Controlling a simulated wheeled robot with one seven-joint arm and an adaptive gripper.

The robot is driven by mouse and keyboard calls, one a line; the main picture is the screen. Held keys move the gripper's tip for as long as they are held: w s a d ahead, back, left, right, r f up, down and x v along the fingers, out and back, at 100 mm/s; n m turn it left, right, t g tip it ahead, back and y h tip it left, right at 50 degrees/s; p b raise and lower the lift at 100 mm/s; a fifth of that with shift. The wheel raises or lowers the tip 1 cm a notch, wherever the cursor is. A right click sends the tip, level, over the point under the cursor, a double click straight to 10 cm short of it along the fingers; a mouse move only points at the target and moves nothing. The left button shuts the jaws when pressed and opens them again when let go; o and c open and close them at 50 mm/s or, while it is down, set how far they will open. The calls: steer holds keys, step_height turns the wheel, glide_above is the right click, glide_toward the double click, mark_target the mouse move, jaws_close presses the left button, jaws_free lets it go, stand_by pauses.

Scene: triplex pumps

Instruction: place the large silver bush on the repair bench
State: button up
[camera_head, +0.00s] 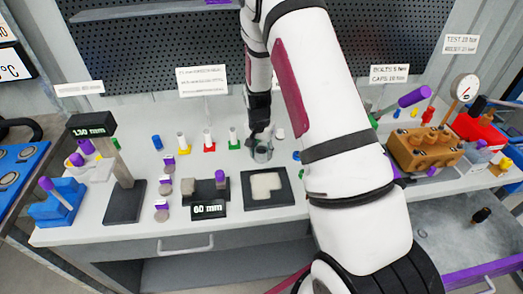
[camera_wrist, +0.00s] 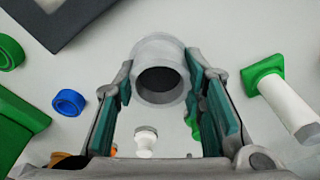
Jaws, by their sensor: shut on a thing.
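The large silver bush (camera_head: 262,154) is a short grey hollow cylinder at the middle of the white bench top (camera_head: 225,235). It also shows in the wrist view (camera_wrist: 160,45), with its dark bore facing the camera. My gripper (camera_head: 258,140) reaches down to it from above and behind. In the wrist view my gripper (camera_wrist: 159,75) has its green-padded fingers shut on the bush, one on each side. I cannot tell whether the bush touches the bench surface.
A dark tray with a pale pad (camera_head: 250,191) lies in front of the bush. White pins on coloured bases (camera_head: 208,142) stand to its left. A brown pump block (camera_head: 425,150) is at right.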

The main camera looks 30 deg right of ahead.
steer(key=o, duration=1.3)
steer(key=s+a+r+n+t, duration=0.1)
steer(key=s+a+r, duration=0.1)
steer(key=r, duration=0.8)
steer(key=s+a+r+n, duration=0.1)
steer(key=s+a+r, duration=0.15)
steer(key=r, duration=0.85)
steer(key=s+a+r+n+t, duration=0.1)
steer(key=s+a+r+n, duration=0.2)
steer(key=s, duration=0.4)
steer(key=s+a+r+n+t, duration=0.1)
steer(key=s+a+r+n, duration=0.2)
steer(key=s+r, duration=0.2)
steer(key=s+a+r+n+t+y, duration=0.1)
steer(key=s+a+r+n, duration=0.2)
steer(key=s, duration=0.8)
step_height(320, 180, up, 2)
steer(key=shift+a+r+b, duration=0.1)
steer(key=shift+a+b, duration=0.2)
steer(key=shift+a, duration=0.2)
